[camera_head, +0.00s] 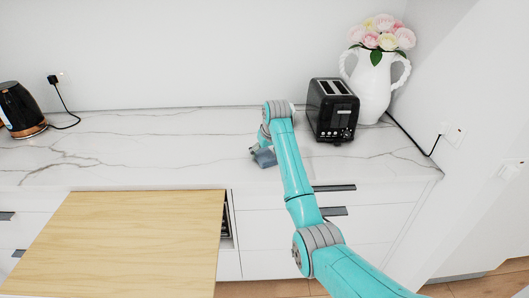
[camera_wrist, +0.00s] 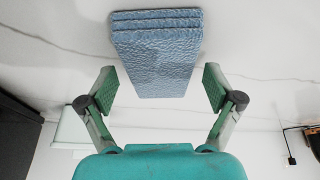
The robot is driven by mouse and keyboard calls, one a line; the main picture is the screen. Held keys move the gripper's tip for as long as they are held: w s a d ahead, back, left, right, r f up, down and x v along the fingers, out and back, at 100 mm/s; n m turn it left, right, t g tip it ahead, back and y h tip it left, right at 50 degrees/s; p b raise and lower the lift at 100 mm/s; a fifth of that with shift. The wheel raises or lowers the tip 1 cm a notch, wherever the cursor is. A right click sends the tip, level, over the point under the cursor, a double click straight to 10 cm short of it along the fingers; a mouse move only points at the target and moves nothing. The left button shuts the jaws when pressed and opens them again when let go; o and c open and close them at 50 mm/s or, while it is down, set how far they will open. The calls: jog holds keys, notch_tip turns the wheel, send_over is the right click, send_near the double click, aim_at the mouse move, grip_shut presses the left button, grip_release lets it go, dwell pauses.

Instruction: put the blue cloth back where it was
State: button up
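The blue cloth (camera_head: 264,158) lies near the front edge of the white marble counter, below my gripper (camera_head: 261,142). In the wrist view the cloth (camera_wrist: 158,58) is a folded, textured stack with its layered edge at the top of the picture. My gripper (camera_wrist: 160,78) is open there, with one finger on each side of the cloth's near part. Gaps show between the fingers and that part of the cloth. In the head view my arm and gripper hide part of the cloth.
A black toaster (camera_head: 333,110) stands right of my gripper, with a white flower vase (camera_head: 373,85) behind it. A black kettle (camera_head: 20,111) is at the far left. A light wooden surface (camera_head: 130,240) is at the front left. The counter (camera_head: 150,140) between kettle and gripper is clear.

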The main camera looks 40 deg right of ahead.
jog(key=shift+r, duration=0.1)
jog(key=d+v, duration=0.1)
jog(key=v, duration=1.1)
jog(key=shift+a, duration=0.45)
